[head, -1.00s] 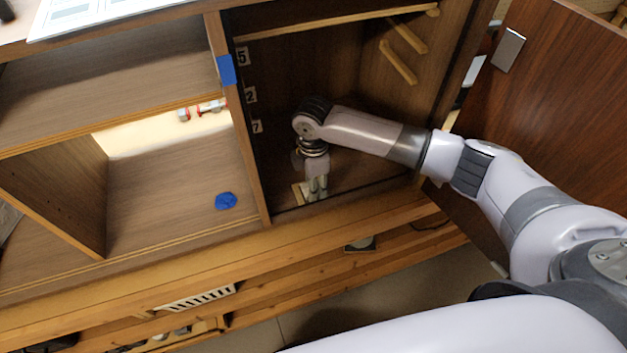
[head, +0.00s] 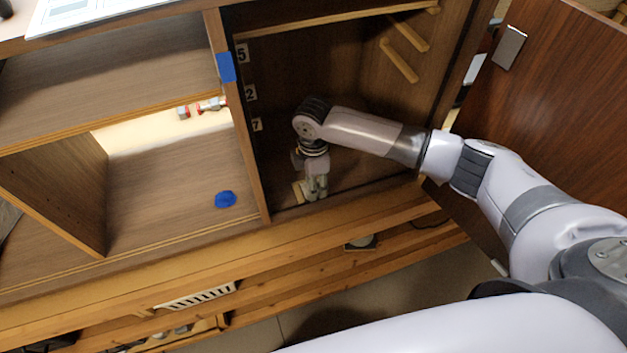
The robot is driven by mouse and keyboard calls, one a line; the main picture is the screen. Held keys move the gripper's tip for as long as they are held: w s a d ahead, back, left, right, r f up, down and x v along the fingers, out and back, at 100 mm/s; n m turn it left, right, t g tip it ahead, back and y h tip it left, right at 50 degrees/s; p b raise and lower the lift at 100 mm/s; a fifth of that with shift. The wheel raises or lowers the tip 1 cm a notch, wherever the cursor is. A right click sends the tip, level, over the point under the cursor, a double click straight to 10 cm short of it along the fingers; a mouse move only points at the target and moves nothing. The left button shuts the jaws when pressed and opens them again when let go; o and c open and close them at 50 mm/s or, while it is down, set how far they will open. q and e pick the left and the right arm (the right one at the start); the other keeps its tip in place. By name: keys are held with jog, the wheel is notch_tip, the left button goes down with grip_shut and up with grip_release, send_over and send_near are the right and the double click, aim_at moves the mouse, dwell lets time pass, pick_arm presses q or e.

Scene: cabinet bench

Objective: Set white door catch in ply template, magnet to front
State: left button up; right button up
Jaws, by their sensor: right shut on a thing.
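My right gripper (head: 316,192) points down inside the right cabinet compartment, close to its floor near the front edge. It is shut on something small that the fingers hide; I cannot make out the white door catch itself. The pale ply template (head: 298,192) lies on the compartment floor at the gripper's fingertips, mostly covered by them. I cannot tell whether the held thing touches the template. My left gripper is not in view.
The compartment's left divider (head: 240,130) carries number labels and blue tape (head: 227,68). The cabinet door (head: 570,110) stands open at right with a metal plate (head: 509,47). A blue object (head: 225,199) lies in the left bay. Wooden runners (head: 400,62) are on the inner right wall.

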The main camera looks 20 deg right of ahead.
jog(key=shift+f, duration=0.25)
jog(key=o, duration=0.9)
jog(key=shift+o, duration=0.5)
jog(key=o, duration=0.3)
jog(key=shift+r, duration=0.15)
notch_tip(320, 180, up, 7)
jog(key=p, duration=0.8)
jog(key=shift+r, duration=0.15)
